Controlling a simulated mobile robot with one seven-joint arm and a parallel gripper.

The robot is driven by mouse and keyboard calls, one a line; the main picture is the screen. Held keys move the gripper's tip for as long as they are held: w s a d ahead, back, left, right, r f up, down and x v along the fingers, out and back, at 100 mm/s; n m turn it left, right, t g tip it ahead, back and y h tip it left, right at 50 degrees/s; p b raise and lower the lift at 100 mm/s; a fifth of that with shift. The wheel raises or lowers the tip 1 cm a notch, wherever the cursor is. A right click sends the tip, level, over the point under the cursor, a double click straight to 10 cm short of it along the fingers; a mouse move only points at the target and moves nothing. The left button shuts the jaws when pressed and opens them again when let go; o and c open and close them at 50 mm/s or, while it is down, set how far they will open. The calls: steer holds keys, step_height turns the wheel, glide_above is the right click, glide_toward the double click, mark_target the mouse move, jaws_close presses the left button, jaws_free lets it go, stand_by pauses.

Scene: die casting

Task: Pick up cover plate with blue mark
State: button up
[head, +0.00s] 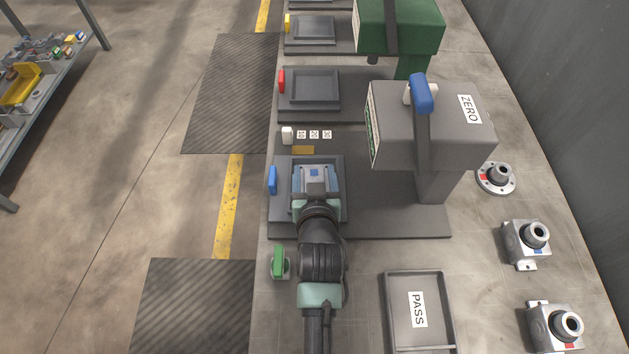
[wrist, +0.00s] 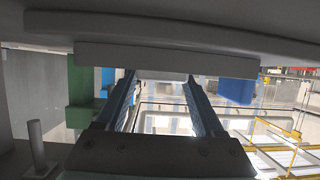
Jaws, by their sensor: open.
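The cover plate (head: 314,172), a grey plate with a small blue square mark, lies in the fixture (head: 341,213) beside the blue tag. My gripper (head: 316,186) is over the near part of this plate, and my wrist hides its near edge. In the wrist view my gripper (wrist: 163,90) shows two dark fingers spread apart, with a clear gap between them. A pale grey block shows beyond their tips. I cannot tell whether the fingers touch the plate.
The grey ZERO press (head: 430,115) with a blue handle stands close to the right. The PASS tray (head: 417,270) is at the near right. Several flanged parts line the right side.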

steer(key=shift+w+f, duration=0.15)
steer(key=shift+w, duration=0.2)
jaws_close()
stand_by(0.3)
